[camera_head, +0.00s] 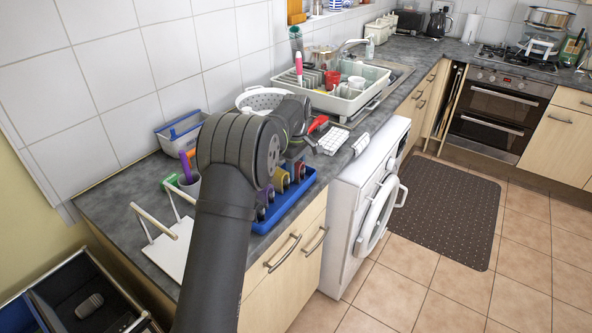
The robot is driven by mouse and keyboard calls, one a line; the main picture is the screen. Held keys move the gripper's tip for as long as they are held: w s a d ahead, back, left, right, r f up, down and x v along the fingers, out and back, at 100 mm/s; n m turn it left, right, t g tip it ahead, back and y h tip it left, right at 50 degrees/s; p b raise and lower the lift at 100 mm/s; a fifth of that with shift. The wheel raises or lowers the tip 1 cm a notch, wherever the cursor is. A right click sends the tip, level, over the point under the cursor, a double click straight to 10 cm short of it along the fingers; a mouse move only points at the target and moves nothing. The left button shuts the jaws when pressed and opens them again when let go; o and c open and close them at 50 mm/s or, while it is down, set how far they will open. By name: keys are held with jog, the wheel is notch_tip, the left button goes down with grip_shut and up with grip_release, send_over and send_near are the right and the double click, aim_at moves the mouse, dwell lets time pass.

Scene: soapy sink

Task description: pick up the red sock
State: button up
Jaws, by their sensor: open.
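My arm reaches across the worktop, and my gripper (311,141) is at its far end, small and partly hidden by my own wrist. Its jaws are open, and I see nothing held between them. A small red item (318,123) lies just beyond the gripper, beside the sink area. It may be the red sock, but it is too small to tell its form. I cannot tell whether the gripper touches it.
A cream dish rack (345,100) holds a red cup (332,80) and other dishes. A white colander (262,98) stands behind my arm. A blue tray (288,213) with several coloured cups is at the worktop's front edge. A white rack (170,250) stands left of my arm.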

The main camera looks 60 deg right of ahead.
jog(key=shift+f, duration=0.3)
jog(key=c, duration=0.7)
